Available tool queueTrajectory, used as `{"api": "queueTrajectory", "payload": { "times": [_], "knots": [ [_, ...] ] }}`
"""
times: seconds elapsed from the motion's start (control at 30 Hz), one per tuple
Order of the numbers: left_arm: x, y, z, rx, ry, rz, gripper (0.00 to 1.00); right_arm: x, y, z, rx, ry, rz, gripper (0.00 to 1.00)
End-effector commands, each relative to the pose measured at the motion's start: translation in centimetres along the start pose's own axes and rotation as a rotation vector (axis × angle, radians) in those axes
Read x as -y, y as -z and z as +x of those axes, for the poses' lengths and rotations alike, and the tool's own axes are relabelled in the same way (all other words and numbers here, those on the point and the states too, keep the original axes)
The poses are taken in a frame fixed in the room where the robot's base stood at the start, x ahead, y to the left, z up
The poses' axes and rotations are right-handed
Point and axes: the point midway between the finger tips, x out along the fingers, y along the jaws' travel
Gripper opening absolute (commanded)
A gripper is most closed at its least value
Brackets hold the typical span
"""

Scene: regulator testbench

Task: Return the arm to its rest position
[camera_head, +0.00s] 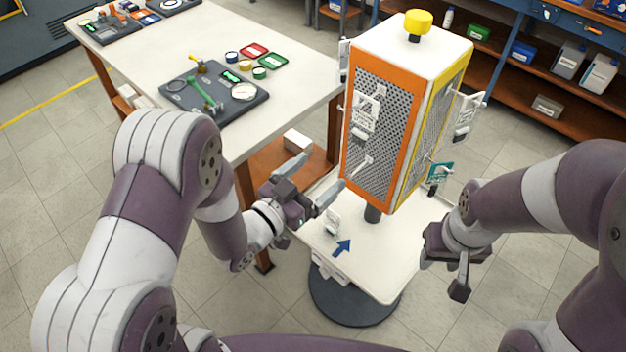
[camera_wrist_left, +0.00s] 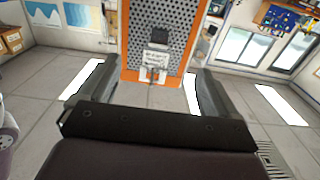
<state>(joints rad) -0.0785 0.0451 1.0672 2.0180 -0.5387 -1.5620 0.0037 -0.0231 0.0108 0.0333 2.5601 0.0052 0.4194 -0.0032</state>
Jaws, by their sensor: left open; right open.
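My left gripper (camera_head: 316,176) is open and empty, in front of the orange perforated panel of the tower (camera_head: 383,135), above the white base plate. In the left wrist view its two fingers (camera_wrist_left: 130,95) stand wide apart, with the orange panel (camera_wrist_left: 165,45) beyond them and a white tagged item (camera_wrist_left: 155,66) hanging on it. My right gripper (camera_head: 457,272) is at the right of the base plate, pointing down, and holds nothing visible. In the head view white tagged items (camera_head: 364,112) hang on the orange panel.
The tower has a yellow knob (camera_head: 418,21) and a round dark foot (camera_head: 352,308). Shelves (camera_head: 535,85) with bins stand behind.

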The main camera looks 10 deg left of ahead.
Motion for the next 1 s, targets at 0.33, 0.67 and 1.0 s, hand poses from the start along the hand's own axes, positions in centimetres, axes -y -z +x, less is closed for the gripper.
{"api": "queueTrajectory", "payload": {
  "times": [0.33, 0.67, 1.0],
  "knots": [
    [0.4, -4.4, -1.6, 0.220, 0.030, -0.008, 0.93, 0.0, 0.0, 0.1, 0.000, 0.000, 0.000, 0.43],
    [3.7, -9.7, -16.2, 1.332, 0.390, -0.262, 0.93, 0.0, 0.0, 0.1, 0.000, 0.000, 0.000, 0.43],
    [2.7, -3.1, -18.4, 1.409, 0.483, -0.438, 0.93, 0.0, 0.0, 0.1, 0.000, 0.000, 0.000, 0.43]
  ]
}}
